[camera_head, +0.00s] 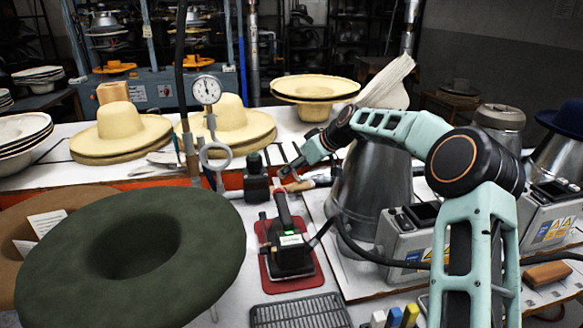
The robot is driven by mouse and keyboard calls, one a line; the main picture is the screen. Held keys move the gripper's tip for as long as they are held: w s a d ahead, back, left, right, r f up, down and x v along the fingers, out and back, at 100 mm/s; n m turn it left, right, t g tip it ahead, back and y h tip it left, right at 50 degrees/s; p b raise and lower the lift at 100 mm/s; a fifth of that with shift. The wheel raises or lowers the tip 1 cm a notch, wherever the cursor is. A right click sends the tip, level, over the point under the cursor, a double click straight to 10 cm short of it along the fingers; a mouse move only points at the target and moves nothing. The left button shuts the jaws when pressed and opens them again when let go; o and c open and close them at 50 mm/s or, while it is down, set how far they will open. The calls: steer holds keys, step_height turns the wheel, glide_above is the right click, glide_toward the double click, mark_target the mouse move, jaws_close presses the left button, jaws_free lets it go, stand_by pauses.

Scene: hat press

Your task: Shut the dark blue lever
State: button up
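My gripper (284,175) is small in view near the middle, at the end of my teal and black arm. No lever is clearly dark blue.
A large green hat (130,258) fills the left front. Straw hats (120,128) and a dial gauge (207,90) on a stand are behind. A metal cone (368,190) stands right of my gripper, partly behind my arm. A dark grate (300,311) lies in front.

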steer(key=o, duration=1.7)
step_height(320, 180, up, 10)
